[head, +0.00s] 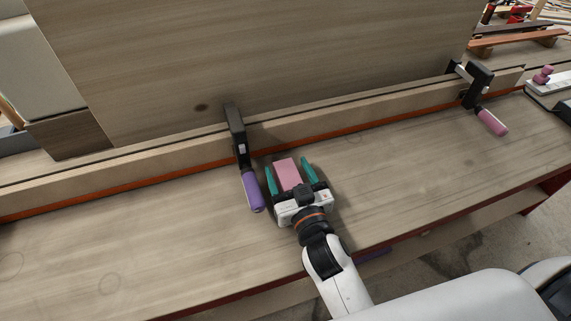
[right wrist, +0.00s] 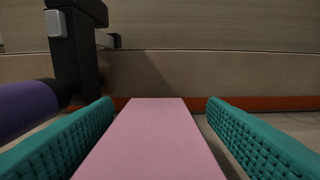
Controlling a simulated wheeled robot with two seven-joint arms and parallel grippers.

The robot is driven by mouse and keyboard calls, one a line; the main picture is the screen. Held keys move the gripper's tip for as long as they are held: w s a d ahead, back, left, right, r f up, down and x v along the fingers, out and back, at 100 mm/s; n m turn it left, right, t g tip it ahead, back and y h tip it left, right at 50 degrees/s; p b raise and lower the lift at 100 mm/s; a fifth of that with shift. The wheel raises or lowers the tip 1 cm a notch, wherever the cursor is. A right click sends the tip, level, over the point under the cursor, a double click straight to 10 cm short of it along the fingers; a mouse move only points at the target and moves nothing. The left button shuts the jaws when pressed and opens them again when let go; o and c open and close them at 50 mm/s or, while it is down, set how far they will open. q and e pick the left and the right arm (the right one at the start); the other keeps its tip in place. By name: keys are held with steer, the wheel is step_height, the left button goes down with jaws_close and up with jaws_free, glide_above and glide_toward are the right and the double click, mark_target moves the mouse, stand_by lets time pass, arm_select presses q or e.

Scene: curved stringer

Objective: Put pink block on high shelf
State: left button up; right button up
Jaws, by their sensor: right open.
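The pink block (head: 287,173) lies on the wooden bench top in the middle of the head view. My right gripper (head: 289,174) is open, with its teal fingers on either side of the block. In the right wrist view the pink block (right wrist: 154,140) sits between the two teal fingers (right wrist: 158,135), with a narrow gap on each side. I cannot make out a high shelf for certain. My left gripper is not in view.
A black clamp with a purple handle (head: 253,192) stands just left of the gripper. Another clamp with a pink handle (head: 492,122) is at the right. A tall wooden panel (head: 270,60) rises behind a wooden rail. The bench top (head: 120,240) at left is clear.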

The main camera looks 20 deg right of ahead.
steer(key=shift+w+a, duration=0.15)
steer(key=shift+s+r, duration=0.15)
steer(key=shift+s, duration=0.15)
steer(key=shift+s+r, duration=0.1)
steer(key=shift+s, duration=0.05)
steer(key=c, duration=0.9)
steer(key=shift+c, duration=0.9)
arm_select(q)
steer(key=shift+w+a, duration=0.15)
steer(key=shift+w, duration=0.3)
